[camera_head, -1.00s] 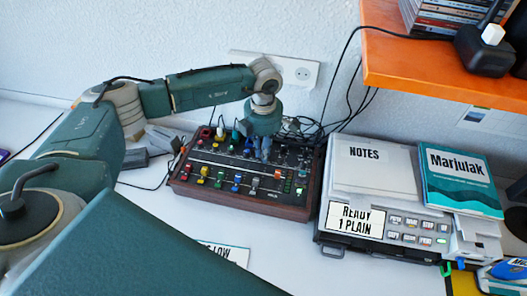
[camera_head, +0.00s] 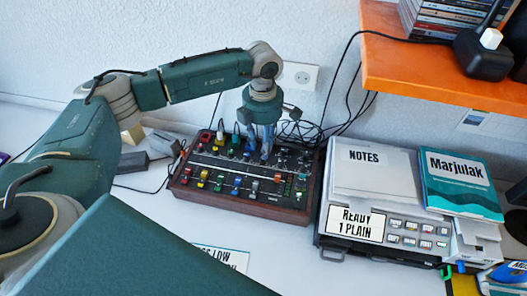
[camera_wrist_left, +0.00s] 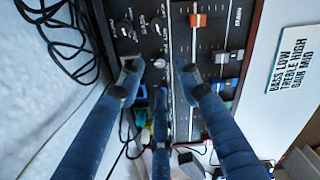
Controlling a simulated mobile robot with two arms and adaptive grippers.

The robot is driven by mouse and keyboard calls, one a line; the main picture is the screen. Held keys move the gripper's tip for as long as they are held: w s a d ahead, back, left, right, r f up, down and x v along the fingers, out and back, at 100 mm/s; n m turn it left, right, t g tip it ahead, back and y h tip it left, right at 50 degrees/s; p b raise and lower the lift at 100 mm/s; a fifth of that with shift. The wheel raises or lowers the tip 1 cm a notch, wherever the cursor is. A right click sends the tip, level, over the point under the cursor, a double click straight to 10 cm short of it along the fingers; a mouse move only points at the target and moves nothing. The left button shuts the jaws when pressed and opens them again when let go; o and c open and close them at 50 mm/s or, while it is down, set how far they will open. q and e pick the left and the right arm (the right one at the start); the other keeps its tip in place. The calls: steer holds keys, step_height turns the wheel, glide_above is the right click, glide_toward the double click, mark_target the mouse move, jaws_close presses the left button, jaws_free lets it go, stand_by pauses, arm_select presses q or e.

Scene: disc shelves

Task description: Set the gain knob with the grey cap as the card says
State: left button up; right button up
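The mixer (camera_head: 240,208) is a dark panel in a brown wooden case, with coloured fader caps and rows of knobs. My left gripper (camera_head: 265,157) points down over its right half. In the left wrist view its blue fingers (camera_wrist_left: 159,75) are spread apart. A small grey-capped knob (camera_wrist_left: 160,63) shows between the fingertips, with no clear contact. My right gripper is not in view.
Right of the mixer stands a grey device (camera_head: 390,253) with a "READY 1 PLAIN" display, bearing notes (camera_head: 375,175) and a teal booklet (camera_head: 460,185). An orange shelf (camera_head: 430,70) overhangs at upper right. Black cables (camera_head: 310,130) lie behind the mixer.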

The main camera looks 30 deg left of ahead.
arm_select(q)
steer(key=shift+r, duration=1.5)
